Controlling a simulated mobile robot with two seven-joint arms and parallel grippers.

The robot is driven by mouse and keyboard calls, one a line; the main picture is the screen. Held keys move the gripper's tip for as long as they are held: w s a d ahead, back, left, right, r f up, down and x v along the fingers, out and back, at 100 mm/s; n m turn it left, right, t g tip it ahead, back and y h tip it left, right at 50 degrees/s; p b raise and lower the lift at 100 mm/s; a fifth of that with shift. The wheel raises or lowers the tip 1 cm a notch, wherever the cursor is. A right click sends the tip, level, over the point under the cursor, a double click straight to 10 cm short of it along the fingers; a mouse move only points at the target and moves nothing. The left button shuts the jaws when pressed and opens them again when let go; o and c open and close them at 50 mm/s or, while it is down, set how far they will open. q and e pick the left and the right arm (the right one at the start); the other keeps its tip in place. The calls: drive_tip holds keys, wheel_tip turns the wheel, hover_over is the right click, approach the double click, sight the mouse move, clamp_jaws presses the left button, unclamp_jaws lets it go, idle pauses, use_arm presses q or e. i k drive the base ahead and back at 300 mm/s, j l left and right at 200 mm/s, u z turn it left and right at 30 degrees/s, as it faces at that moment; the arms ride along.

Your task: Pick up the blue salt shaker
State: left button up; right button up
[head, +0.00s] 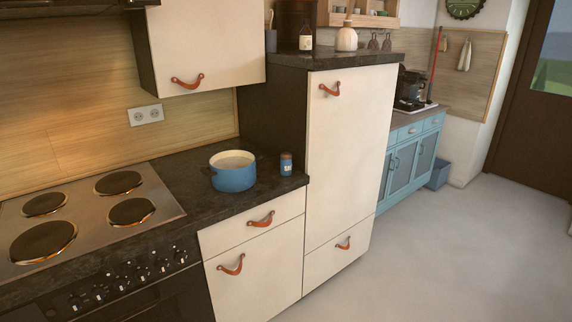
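The blue salt shaker (286,164) stands upright on the dark countertop (205,203), near the counter's right end. It is a small blue cylinder with pale lettering and a darker top. It stands just right of a blue pot and left of the tall cabinet, apart from both. Neither of my grippers shows in the head view.
The blue pot (233,172) stands close to the shaker's left. A stove (85,215) with round hotplates fills the counter's left part. The tall cream cabinet (345,150) rises at the right. An upper cupboard (205,45) hangs above. The floor (440,260) at right is clear.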

sight(286, 163)
drive_tip(key=u, duration=0.55)
drive_tip(key=i+l+u, duration=0.25)
drive_tip(key=u, duration=0.2)
drive_tip(key=i+l+u, duration=0.15)
drive_tip(key=l+u, duration=0.3)
